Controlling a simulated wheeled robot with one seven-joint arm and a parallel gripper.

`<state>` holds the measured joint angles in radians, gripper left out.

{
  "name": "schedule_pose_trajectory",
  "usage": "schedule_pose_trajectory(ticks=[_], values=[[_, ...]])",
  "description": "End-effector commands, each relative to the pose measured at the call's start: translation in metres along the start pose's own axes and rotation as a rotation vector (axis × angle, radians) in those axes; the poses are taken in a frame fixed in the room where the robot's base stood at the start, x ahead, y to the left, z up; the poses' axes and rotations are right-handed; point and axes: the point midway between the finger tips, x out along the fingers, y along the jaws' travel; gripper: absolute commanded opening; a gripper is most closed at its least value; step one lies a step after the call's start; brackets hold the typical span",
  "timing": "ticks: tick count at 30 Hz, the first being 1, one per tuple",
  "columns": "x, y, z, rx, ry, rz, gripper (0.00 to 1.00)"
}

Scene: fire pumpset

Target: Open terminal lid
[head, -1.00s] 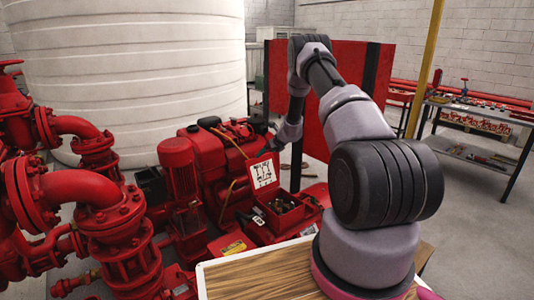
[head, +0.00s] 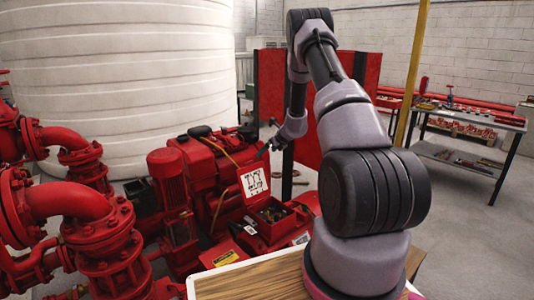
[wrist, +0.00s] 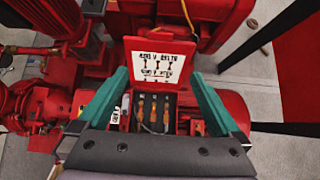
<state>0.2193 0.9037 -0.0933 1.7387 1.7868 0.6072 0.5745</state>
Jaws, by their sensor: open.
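The terminal lid (head: 254,182) stands raised at the back edge of the red terminal box (head: 276,236). Its inner face carries a white label with a black wiring diagram, which also shows in the wrist view (wrist: 160,60). The open box shows orange-topped terminals and wires (wrist: 152,110) inside. My gripper (head: 264,149) is above and behind the lid in the head view. In the wrist view its two teal fingers (wrist: 161,76) are spread wide, one on each side of the lid and box, with nothing between them held. I cannot tell its exact height above the lid.
The red engine (head: 215,165) stands behind and left of the box, with a yellow cable on it. Red pipes (head: 80,215) fill the left. A red panel (head: 270,85) stands behind my arm. A workbench (head: 470,150) is at the right, with clear floor before it.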

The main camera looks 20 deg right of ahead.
Motion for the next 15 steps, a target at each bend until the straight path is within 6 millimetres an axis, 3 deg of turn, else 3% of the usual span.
schedule_pose_trajectory(ticks=[4,9,15], values=[[0.018,0.006,-0.01,0.005,-0.058,0.035,1.0],[0.052,0.01,-0.024,0.011,-0.25,0.054,1.0],[0.067,0.001,-0.03,0.002,-0.383,0.003,1.0]])
